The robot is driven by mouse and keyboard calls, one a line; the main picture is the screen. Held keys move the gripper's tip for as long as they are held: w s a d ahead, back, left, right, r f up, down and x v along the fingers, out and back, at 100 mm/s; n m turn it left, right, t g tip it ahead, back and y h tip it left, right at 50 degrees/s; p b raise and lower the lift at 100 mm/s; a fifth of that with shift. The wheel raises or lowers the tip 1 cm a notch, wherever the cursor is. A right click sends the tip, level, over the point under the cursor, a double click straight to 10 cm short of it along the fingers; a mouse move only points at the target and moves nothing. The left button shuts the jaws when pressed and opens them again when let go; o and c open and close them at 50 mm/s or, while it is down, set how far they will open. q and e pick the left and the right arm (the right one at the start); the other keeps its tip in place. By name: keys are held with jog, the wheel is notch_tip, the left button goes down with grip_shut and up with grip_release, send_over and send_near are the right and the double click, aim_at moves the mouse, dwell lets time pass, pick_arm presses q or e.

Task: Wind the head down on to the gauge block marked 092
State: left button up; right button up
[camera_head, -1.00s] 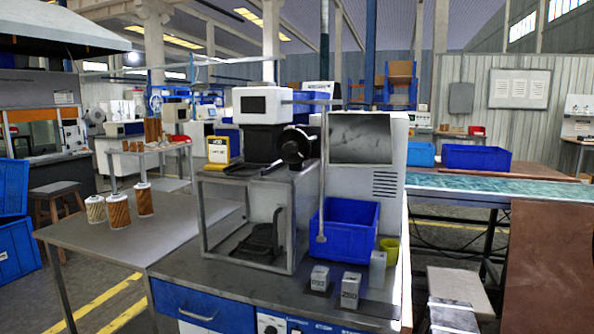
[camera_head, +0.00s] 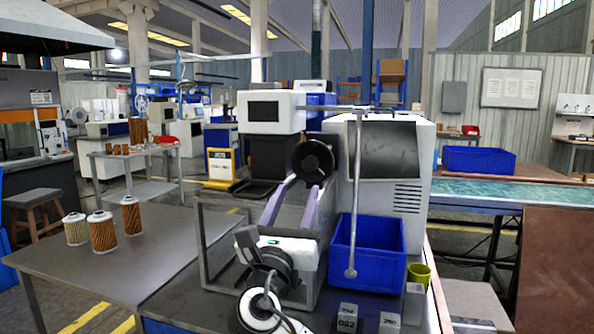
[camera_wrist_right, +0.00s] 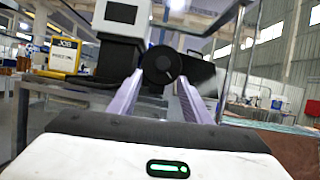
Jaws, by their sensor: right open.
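The press's black handwheel (camera_head: 313,157) sits on the front of its dark head (camera_head: 270,155), under a white box. My right gripper (camera_head: 306,184) is open in front of the handwheel, its two pale purple fingers pointing up at it. In the right wrist view the handwheel (camera_wrist_right: 161,64) shows between and just beyond the fingertips (camera_wrist_right: 160,80); I cannot tell whether they touch it. The gauge block marked 092 (camera_head: 346,320) stands at the bottom edge, left of a second block (camera_head: 389,323) whose marking I cannot read. My wrist hides the inside of the press frame. My left gripper is not in view.
A blue bin (camera_head: 367,255) stands right of the press, with a thin upright rod (camera_head: 355,200) before it. Several filter cartridges (camera_head: 102,232) stand on the left table. A yellow sign (camera_head: 220,168) sits left of the head.

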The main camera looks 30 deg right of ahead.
aim_at(309, 167)
jog(key=x, duration=0.8)
jog(key=shift+s+d+r+p, duration=0.15)
jog(key=shift+s+p, duration=0.15)
jog(key=shift+w+d+r, duration=0.1)
jog(key=shift+w+d, duration=0.15)
jog(key=shift+w, duration=0.05)
jog(key=c, duration=1.1)
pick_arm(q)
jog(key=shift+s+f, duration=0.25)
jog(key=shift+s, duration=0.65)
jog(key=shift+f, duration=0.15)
pick_arm(e)
jog(key=shift+m, duration=0.3)
